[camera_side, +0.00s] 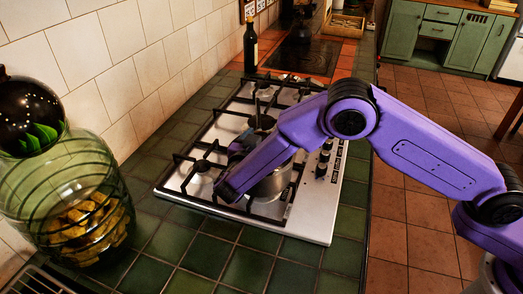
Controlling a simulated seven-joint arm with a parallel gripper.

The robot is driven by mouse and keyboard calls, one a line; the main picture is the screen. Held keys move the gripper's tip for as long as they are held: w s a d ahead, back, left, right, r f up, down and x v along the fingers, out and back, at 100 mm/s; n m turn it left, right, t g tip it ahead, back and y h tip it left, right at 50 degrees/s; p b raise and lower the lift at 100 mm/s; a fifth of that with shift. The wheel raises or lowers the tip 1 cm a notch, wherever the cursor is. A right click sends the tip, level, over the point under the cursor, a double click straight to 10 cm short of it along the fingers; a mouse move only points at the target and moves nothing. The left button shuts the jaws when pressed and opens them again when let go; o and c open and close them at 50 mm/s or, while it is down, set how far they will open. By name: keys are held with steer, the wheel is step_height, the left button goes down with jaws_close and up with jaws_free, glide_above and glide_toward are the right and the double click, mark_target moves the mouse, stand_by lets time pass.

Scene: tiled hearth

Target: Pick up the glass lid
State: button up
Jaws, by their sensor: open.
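A steel pot (273,186) stands on the front part of the gas hob, partly covered by my purple arm. The glass lid cannot be made out; the top of the pot is hidden behind my forearm. My arm reaches in from the right, bends above the hob and slopes down to the left across the pot. My gripper's fingers are hidden behind the forearm, so their distance from the pot and lid cannot be judged.
The white gas hob (312,222) has black grates and front-right knobs (323,160). A dark bottle (250,47) stands behind it by the tiled wall. A large green glass jar (75,190) stands at left. Green counter tiles (225,250) in front are clear.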

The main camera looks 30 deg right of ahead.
steer(key=shift+w+d+f, duration=0.1)
steer(key=shift+w+d, duration=0.25)
steer(key=c, duration=1.3)
jaws_close()
